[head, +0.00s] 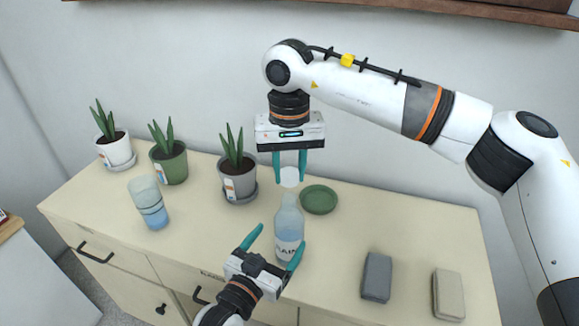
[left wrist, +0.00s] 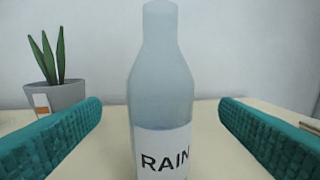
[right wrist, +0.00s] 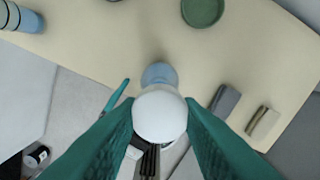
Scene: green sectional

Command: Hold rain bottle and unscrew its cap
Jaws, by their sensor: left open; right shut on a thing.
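The rain bottle (head: 289,225) stands upright on the cabinet top, pale blue-grey with a white label; its neck is bare. It fills the middle of the left wrist view (left wrist: 162,90). My left gripper (head: 275,246) is open, with its teal fingers on either side of the bottle and gaps on both sides. My right gripper (head: 289,174) is shut on the round white cap (head: 289,177), which it holds above the bottle's neck, apart from it. The cap also shows between the fingers in the right wrist view (right wrist: 160,115).
A green saucer (head: 319,199) lies just right of the bottle. A grey potted plant (head: 238,180), a green one (head: 170,165) and a white one (head: 117,151) stand at the back left. A blue cup (head: 150,205) is left; dark grey (head: 376,277) and beige (head: 448,294) blocks lie right.

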